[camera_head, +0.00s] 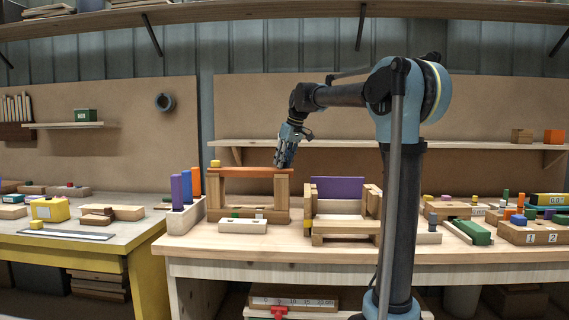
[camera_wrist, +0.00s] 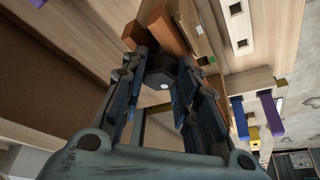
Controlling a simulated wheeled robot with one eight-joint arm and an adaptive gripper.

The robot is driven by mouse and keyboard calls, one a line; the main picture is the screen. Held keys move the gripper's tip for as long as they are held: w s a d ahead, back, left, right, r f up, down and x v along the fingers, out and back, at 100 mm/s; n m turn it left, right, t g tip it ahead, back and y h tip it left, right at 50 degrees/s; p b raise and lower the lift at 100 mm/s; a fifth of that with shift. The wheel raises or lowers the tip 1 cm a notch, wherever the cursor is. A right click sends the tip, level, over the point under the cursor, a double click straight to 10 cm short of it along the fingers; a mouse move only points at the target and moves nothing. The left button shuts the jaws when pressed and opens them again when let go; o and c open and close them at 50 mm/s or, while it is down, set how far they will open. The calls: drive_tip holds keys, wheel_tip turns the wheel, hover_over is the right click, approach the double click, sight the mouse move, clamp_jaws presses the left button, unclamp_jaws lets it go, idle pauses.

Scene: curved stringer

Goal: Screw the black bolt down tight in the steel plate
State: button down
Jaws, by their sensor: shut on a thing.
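My gripper (camera_head: 284,158) points down at the right end of an orange board (camera_head: 240,170) that lies across wooden uprights. In the wrist view a dark, faceted piece with a small white spot, which looks like the black bolt (camera_wrist: 161,74), sits between the fingers of my gripper (camera_wrist: 162,58). The fingers are closed on its sides. The bolt's lower part is hidden. I cannot make out the steel plate in either view, nor tell how deep the bolt sits.
A wooden frame with a purple panel (camera_head: 338,188) stands just right of my gripper. A holder with purple and orange upright boards (camera_head: 187,188) stands left. A shelf (camera_head: 400,145) runs behind. Blocks crowd the bench's right end. A pale block (camera_head: 243,226) lies in front.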

drive_tip(key=m+h, duration=0.1)
drive_tip(key=m, duration=0.2)
drive_tip(key=m+t+h, duration=0.1)
drive_tip(key=m, duration=0.2)
drive_tip(key=shift+s+a+f, duration=0.1)
drive_tip(key=shift+s, duration=0.1)
drive_tip(key=shift+m, duration=0.4)
drive_tip(key=c, duration=2.4)
unclamp_jaws()
drive_tip(key=m+h, duration=0.1)
drive_tip(key=m, duration=0.3)
drive_tip(key=shift+s+a+h, duration=0.15)
drive_tip(key=shift+a+h, duration=0.05)
drive_tip(key=shift+h, duration=0.2)
drive_tip(key=c, duration=2.4)
unclamp_jaws()
drive_tip(key=shift+m+h, duration=0.6)
drive_tip(key=shift+m, duration=1)
drive_tip(key=c, duration=2.4)
unclamp_jaws()
drive_tip(key=c, duration=1.1)
unclamp_jaws()
drive_tip(key=shift+f, duration=0.1)
